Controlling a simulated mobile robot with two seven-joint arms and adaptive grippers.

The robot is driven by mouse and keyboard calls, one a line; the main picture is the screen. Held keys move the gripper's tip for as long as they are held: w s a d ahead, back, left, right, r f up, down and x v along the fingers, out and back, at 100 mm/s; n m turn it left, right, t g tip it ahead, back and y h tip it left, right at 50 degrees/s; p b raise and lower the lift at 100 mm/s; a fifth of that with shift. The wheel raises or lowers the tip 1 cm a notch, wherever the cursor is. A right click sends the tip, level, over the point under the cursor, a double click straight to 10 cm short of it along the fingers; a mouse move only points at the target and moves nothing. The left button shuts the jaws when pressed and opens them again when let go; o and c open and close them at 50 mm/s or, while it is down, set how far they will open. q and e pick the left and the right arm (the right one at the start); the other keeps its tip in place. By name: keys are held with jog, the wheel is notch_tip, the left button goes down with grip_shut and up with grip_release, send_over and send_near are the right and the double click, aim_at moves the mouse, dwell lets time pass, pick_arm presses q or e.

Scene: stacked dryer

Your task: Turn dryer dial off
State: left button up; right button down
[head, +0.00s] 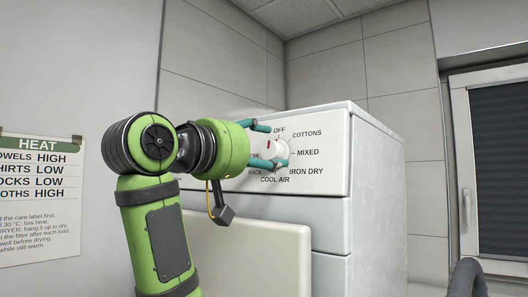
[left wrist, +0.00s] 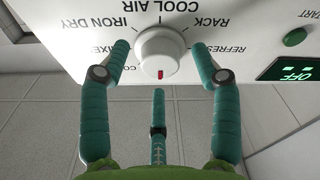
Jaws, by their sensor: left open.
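The white round dial (head: 277,149) is on the dryer's front panel, with OFF above it and COOL AIR below. Its red mark points up, towards the OFF side. In the left wrist view, which is upside down, the dial (left wrist: 158,48) is between my fingertips and its red mark faces down, away from COOL AIR. The OFF dial label is not readable there. My left gripper (head: 270,146) is open, its teal fingers around the dial; it also shows in the left wrist view (left wrist: 160,47). Gaps show between fingers and dial. My right gripper is not in view.
The white dryer (head: 375,200) stands by a tiled wall. A green-lit display (left wrist: 292,70) reads OFF, and a green button (left wrist: 295,37) is beside it. A pale panel (head: 255,260) is below my left arm. A HEAT sign (head: 38,195) hangs at left.

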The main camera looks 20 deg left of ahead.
pick_arm(q)
jog(key=v, duration=1.1)
dwell(0.3)
